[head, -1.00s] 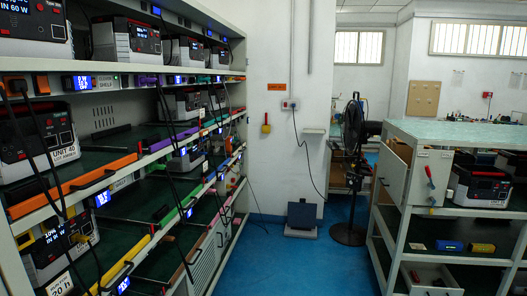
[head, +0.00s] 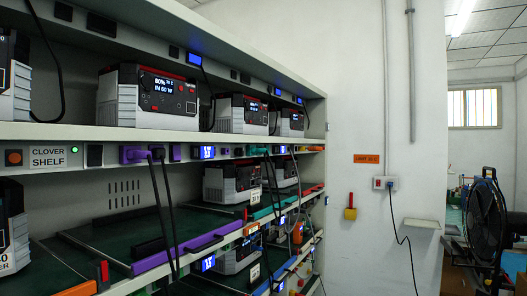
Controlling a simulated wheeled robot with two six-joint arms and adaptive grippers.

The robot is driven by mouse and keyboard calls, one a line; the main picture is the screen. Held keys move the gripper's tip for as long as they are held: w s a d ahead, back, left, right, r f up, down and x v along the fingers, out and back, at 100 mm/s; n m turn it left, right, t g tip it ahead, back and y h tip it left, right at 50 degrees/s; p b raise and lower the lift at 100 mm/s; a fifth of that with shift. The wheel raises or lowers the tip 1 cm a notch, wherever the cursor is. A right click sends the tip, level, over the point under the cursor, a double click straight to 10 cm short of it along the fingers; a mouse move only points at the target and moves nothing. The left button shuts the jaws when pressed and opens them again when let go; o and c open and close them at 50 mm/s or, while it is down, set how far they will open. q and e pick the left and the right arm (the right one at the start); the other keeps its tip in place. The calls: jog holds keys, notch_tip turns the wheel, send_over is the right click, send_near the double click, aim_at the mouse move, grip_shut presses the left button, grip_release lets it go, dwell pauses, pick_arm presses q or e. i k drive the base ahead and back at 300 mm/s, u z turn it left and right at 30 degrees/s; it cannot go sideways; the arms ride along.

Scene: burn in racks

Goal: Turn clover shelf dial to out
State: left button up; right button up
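The clover shelf label (head: 48,157), white with black letters, is on the rack's front rail at the left in the head view. A lit green indicator (head: 74,149) is by its upper right corner. An orange round button (head: 14,157) is left of the label. A dark square fitting (head: 94,155) is right of it; I cannot tell if this is the dial, and no dial setting is readable. Neither of my grippers is in view.
Black cables hang from a purple plug (head: 134,155) in front of the rack. Power units (head: 145,100) stand on the shelves. A purple bar (head: 178,255) edges the lower shelf.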

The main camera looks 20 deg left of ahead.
aim_at(238, 152)
jog(key=i, duration=4.45)
jog(key=u, duration=3.8)
